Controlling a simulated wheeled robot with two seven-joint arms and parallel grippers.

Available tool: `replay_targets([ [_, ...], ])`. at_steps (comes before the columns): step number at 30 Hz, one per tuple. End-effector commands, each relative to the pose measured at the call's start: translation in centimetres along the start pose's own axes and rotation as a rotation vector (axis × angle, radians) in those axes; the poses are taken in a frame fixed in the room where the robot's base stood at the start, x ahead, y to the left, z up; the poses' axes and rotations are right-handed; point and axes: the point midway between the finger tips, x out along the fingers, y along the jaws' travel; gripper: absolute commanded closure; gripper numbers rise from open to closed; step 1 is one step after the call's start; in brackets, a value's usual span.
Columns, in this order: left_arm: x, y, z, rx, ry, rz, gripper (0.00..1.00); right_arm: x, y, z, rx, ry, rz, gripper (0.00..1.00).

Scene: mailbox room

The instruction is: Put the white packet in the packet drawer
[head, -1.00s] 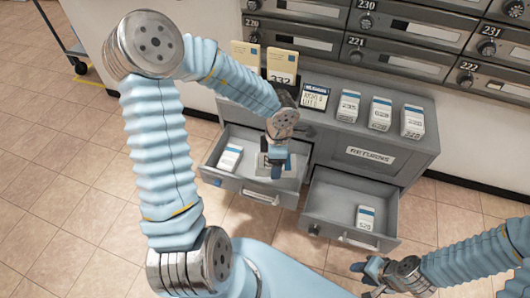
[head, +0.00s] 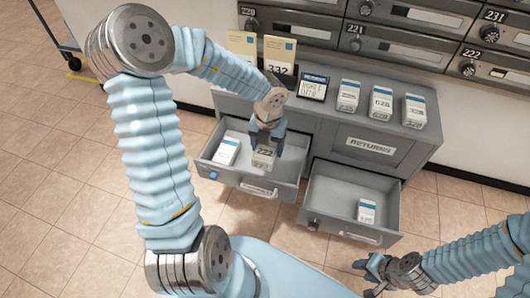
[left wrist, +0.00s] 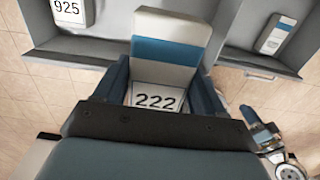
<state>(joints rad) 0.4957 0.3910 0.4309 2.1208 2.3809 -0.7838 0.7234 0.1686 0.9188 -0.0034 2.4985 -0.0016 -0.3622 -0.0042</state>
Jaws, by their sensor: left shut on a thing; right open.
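A white packet (head: 264,157) with a blue band and the number 222 is held in my left gripper (head: 266,137). The left wrist view shows the packet (left wrist: 165,52) between the two fingers (left wrist: 163,85). In the head view it appears over the right part of the open left drawer (head: 238,180); its exact height there is unclear. Another white packet (head: 227,150) lies in that drawer, marked 925 in the left wrist view (left wrist: 70,10). The open right drawer (head: 330,215) holds one white packet (head: 367,211). My right gripper (head: 370,272) is open and empty at the lower right. No drawer label reading "packet" is legible.
On the grey cabinet top stand several white packets (head: 381,103), a dark sign (head: 313,87) and two yellowish cards (head: 280,52). A front panel reads RETURNS (head: 369,146). Mailboxes (head: 405,35) line the wall behind.

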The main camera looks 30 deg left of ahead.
Motion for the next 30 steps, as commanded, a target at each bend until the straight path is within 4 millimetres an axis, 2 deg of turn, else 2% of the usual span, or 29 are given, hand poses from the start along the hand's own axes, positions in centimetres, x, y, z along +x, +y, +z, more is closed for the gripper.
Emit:
replay_targets([
  [1, 1.2, 0.0, 0.5, 0.000, -0.002, -0.001, 0.64, 1.2, 0.6, -0.1, 0.002, 0.003, 0.002, 0.57],
  [7, 3.2, 0.0, 2.5, 0.001, -0.001, -0.001, 0.64, 3.8, 1.2, 0.2, 0.000, -0.006, -0.005, 0.57],
  [9, 3.6, 0.0, 2.5, 0.002, 0.002, -0.001, 0.64, 3.3, 1.0, 0.2, 0.000, -0.007, -0.005, 0.57],
  [24, 10.5, 0.0, 3.6, 0.003, 0.001, 0.000, 0.64, 5.2, 1.4, 0.4, -0.002, -0.013, -0.010, 0.57],
  [30, 12.6, 0.0, 4.1, 0.002, 0.000, 0.000, 0.64, 5.7, 1.6, 0.4, -0.002, -0.015, -0.011, 0.57],
])
